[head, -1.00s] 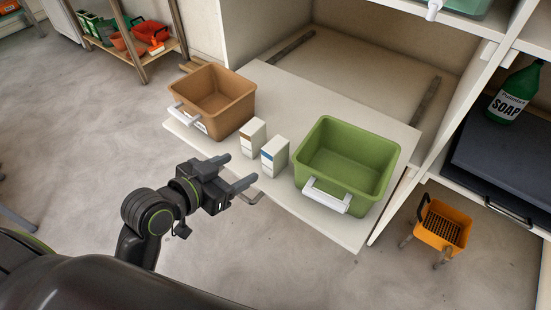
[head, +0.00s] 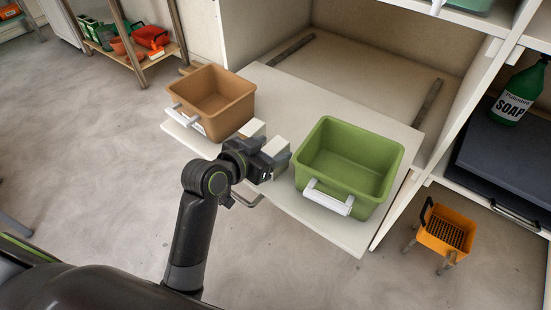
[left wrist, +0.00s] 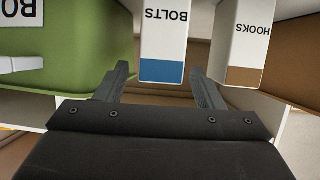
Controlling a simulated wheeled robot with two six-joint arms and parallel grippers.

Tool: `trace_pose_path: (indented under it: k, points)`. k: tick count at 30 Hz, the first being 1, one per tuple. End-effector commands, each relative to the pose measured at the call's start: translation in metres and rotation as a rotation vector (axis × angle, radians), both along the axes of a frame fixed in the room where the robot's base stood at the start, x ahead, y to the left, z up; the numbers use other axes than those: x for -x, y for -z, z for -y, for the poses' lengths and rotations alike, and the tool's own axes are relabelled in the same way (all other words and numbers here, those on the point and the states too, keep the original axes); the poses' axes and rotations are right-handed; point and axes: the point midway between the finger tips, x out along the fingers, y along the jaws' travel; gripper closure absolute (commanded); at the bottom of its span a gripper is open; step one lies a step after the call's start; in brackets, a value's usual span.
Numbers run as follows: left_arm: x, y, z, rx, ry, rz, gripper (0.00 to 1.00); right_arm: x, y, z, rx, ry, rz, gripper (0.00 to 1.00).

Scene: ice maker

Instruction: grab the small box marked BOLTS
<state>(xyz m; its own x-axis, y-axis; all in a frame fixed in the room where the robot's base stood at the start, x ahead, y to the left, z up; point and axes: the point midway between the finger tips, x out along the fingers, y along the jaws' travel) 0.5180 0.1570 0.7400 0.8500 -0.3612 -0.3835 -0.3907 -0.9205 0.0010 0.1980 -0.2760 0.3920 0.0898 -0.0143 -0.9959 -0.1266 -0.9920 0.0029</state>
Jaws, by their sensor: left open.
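The small white box marked BOLTS (left wrist: 163,40), with a blue band, appears upside down in the left wrist view. In the head view its pale top (head: 274,146) shows past my left gripper (head: 265,155), which hides most of it. My left gripper is open, with one finger to each side of the BOLTS box in the wrist view (left wrist: 160,76). I cannot tell whether either finger touches it. A similar white box marked HOOKS (left wrist: 243,40), with a brown band, stands close beside it; its top also shows in the head view (head: 253,128). My right gripper is not in view.
A green bin (head: 372,190) stands close to the right on the pulled-out white shelf (head: 320,222). A brown bin (head: 232,113) stands to the left. Both have white handles. The shelf behind the boxes is clear. An orange basket (head: 446,229) stands at lower right.

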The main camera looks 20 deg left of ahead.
Motion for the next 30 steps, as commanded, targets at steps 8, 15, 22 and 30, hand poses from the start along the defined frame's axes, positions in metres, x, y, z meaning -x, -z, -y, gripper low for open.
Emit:
trace_pose_path:
  k: [8, 15, 22, 30]
  points:
    - [-0.0054, 0.0025, 0.0025, -0.001, 0.0, 0.0, 0.38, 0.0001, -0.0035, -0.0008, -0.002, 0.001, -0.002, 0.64]
    - [-0.0052, 0.0025, 0.0024, -0.001, 0.0, 0.0, 0.64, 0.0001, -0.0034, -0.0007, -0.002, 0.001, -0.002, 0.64]
    - [-0.0052, 0.0017, 0.0024, 0.0, 0.0, 0.002, 0.92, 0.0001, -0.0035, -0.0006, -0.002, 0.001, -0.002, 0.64]
    - [-0.0052, 0.0003, 0.0023, 0.0, 0.0, 0.002, 0.92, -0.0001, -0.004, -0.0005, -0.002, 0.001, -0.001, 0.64]
